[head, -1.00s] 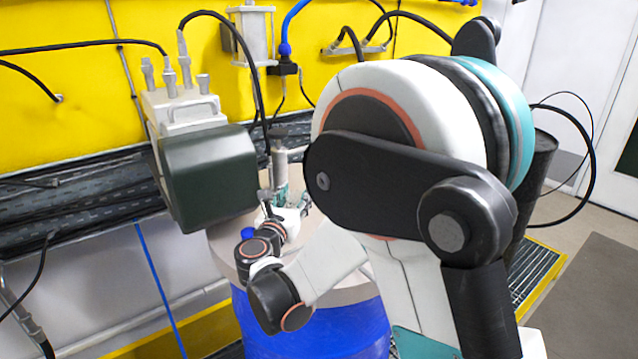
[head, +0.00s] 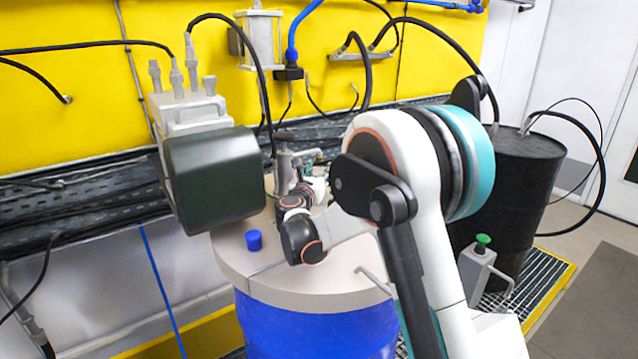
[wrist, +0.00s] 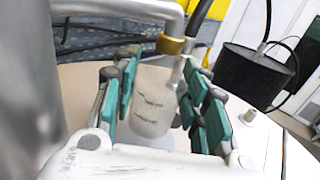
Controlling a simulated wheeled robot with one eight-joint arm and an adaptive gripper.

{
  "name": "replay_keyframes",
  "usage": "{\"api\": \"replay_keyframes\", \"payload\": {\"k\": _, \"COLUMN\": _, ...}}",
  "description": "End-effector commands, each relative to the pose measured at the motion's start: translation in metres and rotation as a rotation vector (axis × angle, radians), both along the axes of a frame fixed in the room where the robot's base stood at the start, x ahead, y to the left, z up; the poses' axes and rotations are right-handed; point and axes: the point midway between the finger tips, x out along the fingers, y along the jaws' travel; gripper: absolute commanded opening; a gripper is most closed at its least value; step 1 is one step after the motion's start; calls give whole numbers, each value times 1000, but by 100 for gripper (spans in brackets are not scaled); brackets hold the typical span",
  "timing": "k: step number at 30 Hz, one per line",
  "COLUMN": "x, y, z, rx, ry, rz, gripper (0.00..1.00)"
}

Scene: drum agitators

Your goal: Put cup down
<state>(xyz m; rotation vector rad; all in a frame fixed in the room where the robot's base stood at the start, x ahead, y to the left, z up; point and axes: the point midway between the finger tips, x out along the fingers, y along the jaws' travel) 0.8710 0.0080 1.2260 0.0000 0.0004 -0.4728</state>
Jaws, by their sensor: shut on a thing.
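In the wrist view, a whitish translucent cup (wrist: 153,105) with dark markings stands between the teal finger pads of my gripper (wrist: 165,100). The gripper is shut on it, and the cup looks roughly upright. The cup's base is partly hidden by the gripper body, so I cannot tell whether it touches the surface below. In the head view, my gripper (head: 314,165) is over the far part of the round beige drum top (head: 290,285), beside a grey metal fitting (head: 284,172). The cup cannot be made out clearly there.
A metal pipe with a brass collar (wrist: 172,44) crosses just above the cup. A small blue cap (head: 254,240) sits on the drum top's left side. A dark green motor housing (head: 212,178) hangs at left. A black drum (head: 515,185) stands at right. The near drum top is mostly clear.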

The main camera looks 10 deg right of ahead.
Motion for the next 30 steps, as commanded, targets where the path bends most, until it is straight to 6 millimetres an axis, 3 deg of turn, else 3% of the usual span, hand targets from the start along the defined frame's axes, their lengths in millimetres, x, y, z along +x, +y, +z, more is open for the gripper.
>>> {"api": "replay_keyframes", "payload": {"k": 2, "x": 8, "y": -5, "z": -1, "rx": 0, "ry": 0, "rz": -2, "gripper": 30}}
{"api": "replay_keyframes", "payload": {"k": 9, "x": 7, "y": -4, "z": -35, "rx": 0, "ry": 0, "rz": 0, "gripper": 30}}
{"api": "replay_keyframes", "payload": {"k": 20, "x": 7, "y": -4, "z": -39, "rx": 0, "ry": 0, "rz": 0, "gripper": 30}}
{"api": "replay_keyframes", "payload": {"k": 21, "x": 7, "y": -4, "z": -39, "rx": 0, "ry": 0, "rz": 0, "gripper": 43}}
{"api": "replay_keyframes", "payload": {"k": 22, "x": 7, "y": -4, "z": -38, "rx": 0, "ry": 0, "rz": 0, "gripper": 49}}
{"api": "replay_keyframes", "payload": {"k": 30, "x": 7, "y": -4, "z": -38, "rx": 0, "ry": 0, "rz": 0, "gripper": 49}}
